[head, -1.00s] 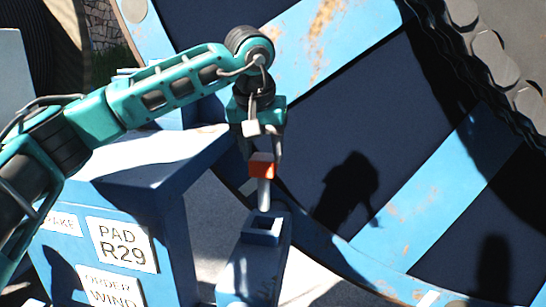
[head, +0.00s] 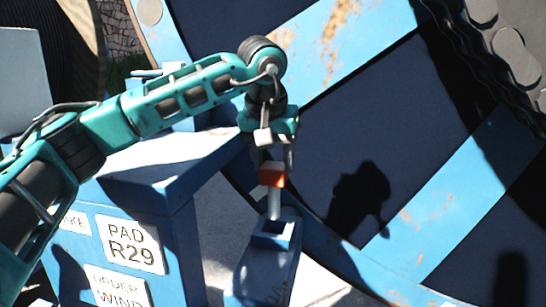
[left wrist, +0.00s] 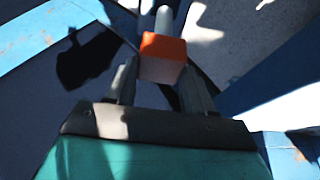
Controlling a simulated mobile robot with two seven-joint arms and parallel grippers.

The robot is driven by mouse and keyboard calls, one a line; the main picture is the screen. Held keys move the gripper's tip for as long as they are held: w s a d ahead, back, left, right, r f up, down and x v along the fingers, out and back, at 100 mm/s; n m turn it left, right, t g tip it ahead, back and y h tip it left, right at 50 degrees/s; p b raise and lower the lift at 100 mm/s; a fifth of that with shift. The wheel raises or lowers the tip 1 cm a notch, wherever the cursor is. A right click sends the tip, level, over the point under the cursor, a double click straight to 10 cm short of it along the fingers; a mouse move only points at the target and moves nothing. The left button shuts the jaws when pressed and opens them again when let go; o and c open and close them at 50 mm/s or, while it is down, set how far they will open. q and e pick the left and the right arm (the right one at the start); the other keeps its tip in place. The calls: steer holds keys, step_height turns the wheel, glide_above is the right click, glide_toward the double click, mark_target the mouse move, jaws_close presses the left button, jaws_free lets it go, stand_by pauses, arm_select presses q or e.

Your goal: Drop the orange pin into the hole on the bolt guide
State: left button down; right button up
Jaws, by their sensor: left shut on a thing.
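The orange pin (head: 272,175) has an orange block head and a pale grey shank that points down. My left gripper (head: 273,166) is shut on its head and holds it upright. In the left wrist view, the pin's orange head (left wrist: 162,56) sits between my left gripper's fingertips (left wrist: 160,70). The blue bolt guide (head: 265,262) stands below, with a square hole in its top. The shank's lower tip appears at the back edge of that hole in the head view. I cannot tell whether it has entered. My right gripper is not in view.
A blue cabinet with a "PAD R29" label (head: 130,244) stands left of the bolt guide. The large blue and dark reel (head: 420,120) fills the right side behind the guide. A chain (head: 505,45) runs at the top right.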

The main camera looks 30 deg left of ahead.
mark_target(273, 168)
arm_select(q)
steer(key=shift+r, duration=0.1)
stand_by(0.6)
steer(key=shift+f+b, duration=0.4)
steer(key=shift+f, duration=1.15)
steer(key=shift+f, duration=0.1)
stand_by(0.3)
